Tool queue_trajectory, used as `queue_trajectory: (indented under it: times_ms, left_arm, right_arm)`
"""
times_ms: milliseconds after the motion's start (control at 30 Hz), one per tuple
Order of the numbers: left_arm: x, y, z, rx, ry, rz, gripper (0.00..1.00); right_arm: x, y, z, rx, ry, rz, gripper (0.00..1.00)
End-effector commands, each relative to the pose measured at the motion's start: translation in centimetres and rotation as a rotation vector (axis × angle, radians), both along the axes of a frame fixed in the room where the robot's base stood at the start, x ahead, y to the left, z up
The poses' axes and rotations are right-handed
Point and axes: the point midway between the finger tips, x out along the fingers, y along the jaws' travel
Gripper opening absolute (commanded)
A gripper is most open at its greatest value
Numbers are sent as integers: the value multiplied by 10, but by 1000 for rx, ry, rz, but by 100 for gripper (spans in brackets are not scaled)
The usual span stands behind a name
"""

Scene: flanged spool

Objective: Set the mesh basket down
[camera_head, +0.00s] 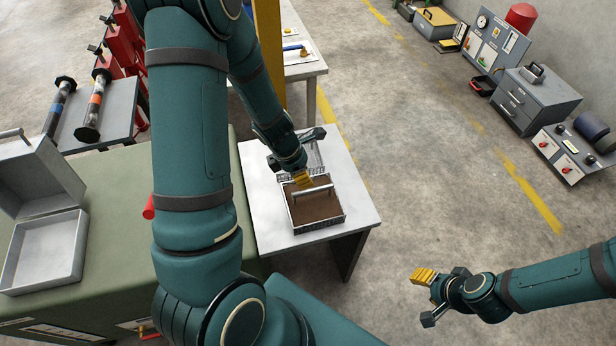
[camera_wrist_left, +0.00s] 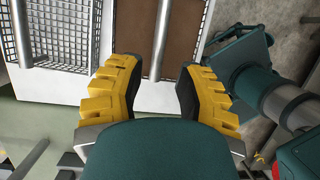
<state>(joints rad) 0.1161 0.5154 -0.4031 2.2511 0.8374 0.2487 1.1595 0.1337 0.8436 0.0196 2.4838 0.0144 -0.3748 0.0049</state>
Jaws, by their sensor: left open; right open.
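The mesh basket with a brown floor (camera_head: 318,208) and a grey bar handle (camera_head: 312,191) rests upright on the white table (camera_head: 272,222). My left gripper (camera_head: 303,179) is just above it, at the handle. In the left wrist view the brown floor (camera_wrist_left: 140,35) shows ahead of the open yellow fingers (camera_wrist_left: 158,75). The bar handle (camera_wrist_left: 161,40) runs between the fingers in the picture, apart from both. My right gripper (camera_head: 426,287) is open and empty over the floor at the lower right.
A second mesh basket (camera_head: 316,155) with a pale floor stands right behind the first; its wire wall also shows in the left wrist view (camera_wrist_left: 60,30). An open grey case (camera_head: 48,245) lies on the green bench (camera_head: 110,210). A yellow post (camera_head: 268,60) stands behind my left arm.

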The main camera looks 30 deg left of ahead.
Motion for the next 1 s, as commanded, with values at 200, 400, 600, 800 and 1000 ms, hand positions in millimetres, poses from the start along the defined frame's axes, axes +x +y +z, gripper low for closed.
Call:
queue_trajectory:
  times_ms: [200, 400, 600, 800, 1000]
  left_arm:
    - [-3, 2, 10, 0, 2, -3, 34]
    - [-17, -23, -14, 88, -7, -333, 34]
    - [-42, -89, -56, 248, -157, -1208, 34]
    - [-59, -160, -71, 342, -449, -1891, 34]
    - [-65, -191, -71, 391, -614, -2130, 34]
  right_arm:
    - [-1, 0, 6, 1, 1, 0, 48]
    - [-1, 0, 6, 2, 1, 2, 48]
    - [-1, 0, 5, 1, 2, 1, 48]
    - [-1, 0, 5, 1, 2, 1, 48]
    - [-1, 0, 6, 1, 2, 1, 48]
